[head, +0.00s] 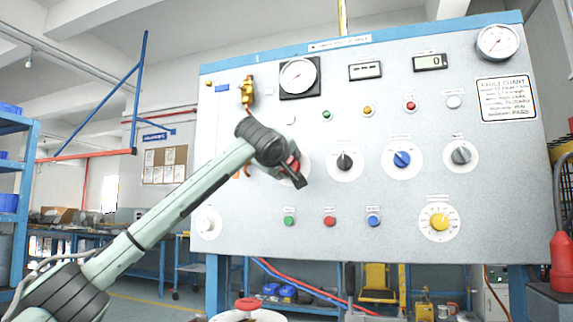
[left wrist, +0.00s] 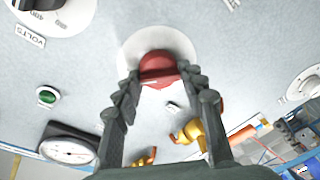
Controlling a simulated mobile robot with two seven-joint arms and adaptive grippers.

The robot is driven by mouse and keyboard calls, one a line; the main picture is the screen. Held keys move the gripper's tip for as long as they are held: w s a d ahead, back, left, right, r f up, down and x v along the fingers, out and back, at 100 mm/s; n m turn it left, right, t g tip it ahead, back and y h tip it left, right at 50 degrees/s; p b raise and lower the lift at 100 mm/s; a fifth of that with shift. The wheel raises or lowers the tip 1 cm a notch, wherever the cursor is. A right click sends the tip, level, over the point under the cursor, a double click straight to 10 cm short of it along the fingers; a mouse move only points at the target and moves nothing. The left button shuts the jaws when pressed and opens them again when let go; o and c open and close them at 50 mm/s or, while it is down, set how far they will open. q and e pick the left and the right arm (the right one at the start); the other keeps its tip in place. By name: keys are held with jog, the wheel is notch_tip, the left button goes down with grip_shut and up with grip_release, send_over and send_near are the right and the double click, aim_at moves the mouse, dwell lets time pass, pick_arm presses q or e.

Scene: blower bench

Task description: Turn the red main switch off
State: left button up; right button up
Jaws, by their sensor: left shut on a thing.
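The red main switch (head: 293,163) is a red rotary knob on a round white plate on the grey panel. In the head view my left gripper (head: 297,172) covers most of it. In the left wrist view the red main switch (left wrist: 158,64) sits between the two fingertips of my left gripper (left wrist: 160,77), which is shut on it. The fingers hide the knob's sides, and I cannot tell which marking it points to. My right gripper is in neither view.
The panel (head: 340,215) carries a black knob (head: 345,161), a blue knob (head: 402,159) and a grey knob (head: 461,155) to the right. A brass valve (head: 247,91) and a pressure gauge (head: 298,75) stick out above. A yellow dial (head: 439,222) is lower right.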

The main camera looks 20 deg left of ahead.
pick_arm(q)
jog(key=n, duration=0.5)
jog(key=n+g+h, duration=0.1)
jog(key=n, duration=0.4)
jog(key=n+h+b, duration=0.1)
jog(key=n, duration=0.4)
jog(key=shift+a+r+n+g, duration=0.2)
jog(key=shift+n+g, duration=0.1)
jog(key=shift+n, duration=0.1)
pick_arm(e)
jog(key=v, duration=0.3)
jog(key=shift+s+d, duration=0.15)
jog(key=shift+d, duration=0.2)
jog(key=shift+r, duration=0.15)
pick_arm(q)
jog(key=o, duration=1.1)
jog(key=shift+c, duration=0.2)
jog(key=shift+o, duration=0.4)
jog(key=shift+f, duration=0.1)
